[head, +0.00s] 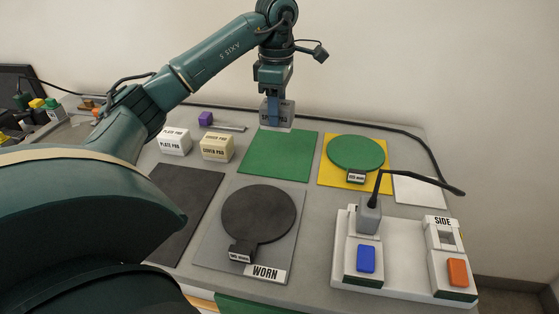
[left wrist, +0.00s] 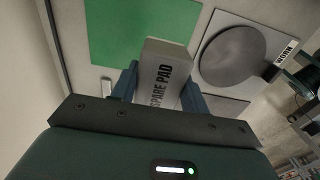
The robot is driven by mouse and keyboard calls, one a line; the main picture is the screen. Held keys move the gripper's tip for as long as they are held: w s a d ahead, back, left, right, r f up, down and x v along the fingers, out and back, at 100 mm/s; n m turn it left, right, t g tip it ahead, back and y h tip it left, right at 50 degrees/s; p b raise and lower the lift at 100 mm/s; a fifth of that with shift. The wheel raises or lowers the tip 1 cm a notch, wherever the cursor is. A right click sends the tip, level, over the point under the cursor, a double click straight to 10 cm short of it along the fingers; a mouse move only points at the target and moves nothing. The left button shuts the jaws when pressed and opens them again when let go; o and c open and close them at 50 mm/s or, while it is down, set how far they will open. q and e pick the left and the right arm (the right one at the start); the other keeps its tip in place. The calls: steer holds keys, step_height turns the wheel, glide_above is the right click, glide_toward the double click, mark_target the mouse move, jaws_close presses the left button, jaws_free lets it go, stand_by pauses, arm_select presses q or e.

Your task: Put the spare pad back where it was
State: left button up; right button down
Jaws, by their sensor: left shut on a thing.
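The spare pad (head: 286,115) is a grey block with dark lettering, at the back of the bench behind the green square (head: 280,155). My left gripper (head: 273,106) points down and is shut on it, its fingers covering part of the lettering. In the left wrist view, the spare pad (left wrist: 165,75) sits between the fingers (left wrist: 160,88), with its label readable. I cannot tell whether its underside touches the bench. My right gripper is not in view.
White plate pad (head: 174,142) and cream pad (head: 217,148) boxes and a purple cube (head: 205,118) stand left. A dark disc (head: 258,213) lies on the WORN mat, a green disc (head: 355,152) on a yellow mat. A switch box (head: 405,255) is front right; a black cable runs behind.

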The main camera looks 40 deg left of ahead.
arm_select(q)
step_height(320, 180, down, 10)
stand_by(0.5)
steer(key=shift+f+b, duration=0.1)
steer(key=shift+b, duration=0.25)
steer(key=o, duration=0.9)
step_height(320, 180, up, 12)
steer(key=shift+r+p, duration=0.15)
steer(key=shift+p, duration=0.65)
steer(key=shift+s, duration=0.1)
